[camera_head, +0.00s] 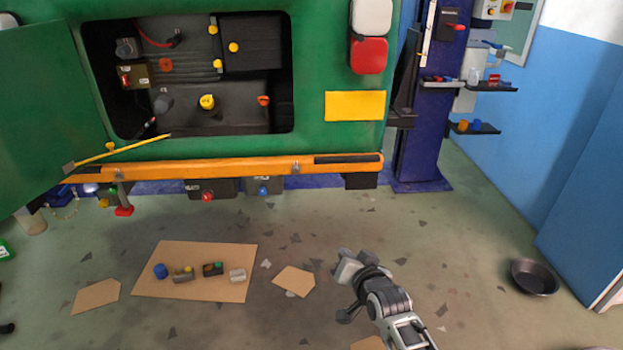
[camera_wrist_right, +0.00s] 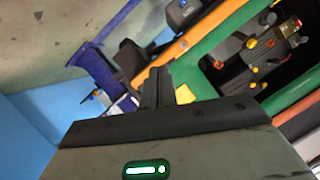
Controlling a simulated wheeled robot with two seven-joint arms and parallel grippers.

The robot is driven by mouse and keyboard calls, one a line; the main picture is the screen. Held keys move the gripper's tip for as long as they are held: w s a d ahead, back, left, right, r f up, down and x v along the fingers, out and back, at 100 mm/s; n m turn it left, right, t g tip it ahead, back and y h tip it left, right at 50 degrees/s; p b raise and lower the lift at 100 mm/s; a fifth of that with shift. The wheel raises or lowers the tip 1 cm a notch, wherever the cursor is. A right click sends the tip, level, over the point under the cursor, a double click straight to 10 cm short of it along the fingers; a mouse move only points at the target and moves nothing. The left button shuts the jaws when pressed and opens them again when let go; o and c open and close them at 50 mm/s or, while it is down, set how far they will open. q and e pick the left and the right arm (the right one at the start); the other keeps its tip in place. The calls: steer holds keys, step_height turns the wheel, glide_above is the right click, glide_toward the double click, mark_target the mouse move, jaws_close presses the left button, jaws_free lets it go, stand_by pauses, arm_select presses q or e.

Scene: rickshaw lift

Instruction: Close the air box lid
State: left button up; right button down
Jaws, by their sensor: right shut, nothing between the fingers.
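The green vehicle (camera_head: 210,148) has an open compartment at upper left in the head view, with dark boxes inside. A dark panel (camera_head: 235,118) with a yellow knob and orange knobs sits low in it, and a darker box (camera_head: 255,45) with yellow knobs sits at upper right. I cannot tell for sure which is the air box lid. My right gripper (camera_head: 345,271) is shut and empty, low over the floor, well below and right of the compartment. Its shut fingers (camera_wrist_right: 156,88) also show in the wrist view. My left gripper is not in view.
A green door (camera_head: 45,110) stands open at left, with a yellow rod (camera_head: 120,150) by the opening. An orange bumper (camera_head: 220,169) runs below. A blue post (camera_head: 432,100) stands right. Cardboard (camera_head: 195,290) with small parts and a black bowl (camera_head: 535,277) lie on the floor.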

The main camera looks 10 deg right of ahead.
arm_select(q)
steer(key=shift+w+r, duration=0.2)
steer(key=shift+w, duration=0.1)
arm_select(e)
steer(key=s+a+f+n+g+y, duration=0.1)
steer(key=s+a+f+n+g, duration=0.1)
steer(key=s, duration=1.1)
steer(key=s+a+f+n+g+y, duration=0.1)
steer(key=s+a+f+n, duration=0.2)
steer(key=s, duration=1)
step_height(320, 180, down, 2)
steer(key=n, duration=0.3)
steer(key=shift+a+g, duration=0.35)
steer(key=shift+g, duration=0.05)
